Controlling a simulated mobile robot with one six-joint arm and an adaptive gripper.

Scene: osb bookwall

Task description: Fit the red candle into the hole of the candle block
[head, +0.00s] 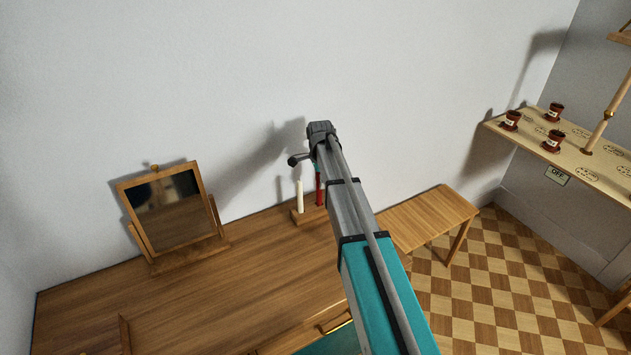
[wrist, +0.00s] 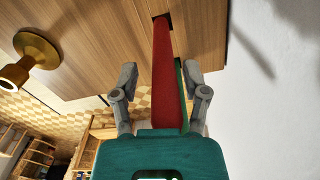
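The red candle (head: 319,188) stands upright beneath my gripper at the wooden candle block (head: 310,215), to the right of a white candle (head: 300,195). In the wrist view the red candle (wrist: 165,75) runs between the two fingers of my gripper (wrist: 159,68). Its far end meets a dark spot in the wood; whether it is seated in the hole I cannot tell for sure. The fingers are apart, with a gap visible beside the candle. In the head view my arm hides part of the block, and the fingers are hard to make out.
The block stands on a wooden desk (head: 220,290) near the wall. A tilting mirror (head: 165,210) stands at left. A slatted wooden bench (head: 430,215) is at right, and a shelf (head: 570,160) with several small cups is farther right. A brass round piece (wrist: 35,50) shows in the wrist view.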

